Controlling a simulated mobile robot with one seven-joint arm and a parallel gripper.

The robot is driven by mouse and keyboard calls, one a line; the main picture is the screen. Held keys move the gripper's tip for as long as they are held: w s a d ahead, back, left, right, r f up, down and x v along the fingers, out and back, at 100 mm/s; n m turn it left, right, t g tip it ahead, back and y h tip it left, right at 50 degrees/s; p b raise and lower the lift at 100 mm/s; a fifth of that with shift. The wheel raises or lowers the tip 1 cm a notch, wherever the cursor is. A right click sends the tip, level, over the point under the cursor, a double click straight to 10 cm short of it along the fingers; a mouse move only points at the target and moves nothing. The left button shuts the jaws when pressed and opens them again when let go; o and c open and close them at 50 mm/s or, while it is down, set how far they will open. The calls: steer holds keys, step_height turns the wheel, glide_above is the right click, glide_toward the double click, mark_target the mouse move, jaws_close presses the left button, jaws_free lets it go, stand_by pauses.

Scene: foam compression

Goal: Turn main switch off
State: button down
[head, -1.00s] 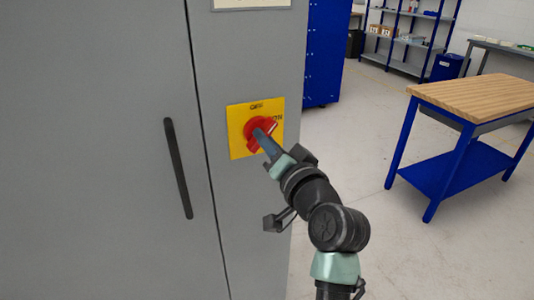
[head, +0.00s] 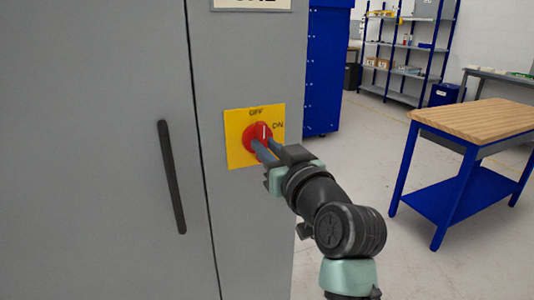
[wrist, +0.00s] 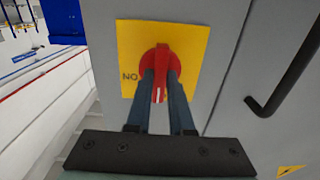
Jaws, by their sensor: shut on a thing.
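The main switch is a red rotary knob (head: 262,132) on a yellow plate (head: 236,150) fixed to the grey cabinet. In the head view its white mark stands nearly upright, pointing up towards OFF, with ON to the right. The red knob (wrist: 160,57) also shows in the wrist view, its white mark at the lower end. That view is turned over, so ON reads upside down at the left. My gripper (head: 265,146) is shut on the knob's handle, one finger on each side. In the wrist view my gripper's fingertips (wrist: 160,78) flank the handle. OFF is hidden there.
The grey cabinet (head: 90,100) fills the left, with a black door handle (head: 172,178). A wood-topped blue workbench (head: 480,120) stands at the right. A blue cabinet (head: 327,70) and shelves (head: 405,70) stand behind. The floor between is open.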

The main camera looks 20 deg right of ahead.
stand_by(0.4)
steer(key=c, duration=0.8)
jaws_free()
steer(key=shift+s, duration=0.1)
steer(key=s, duration=1.2)
steer(key=shift+s+d+b, duration=0.2)
steer(key=shift+s+b, duration=0.2)
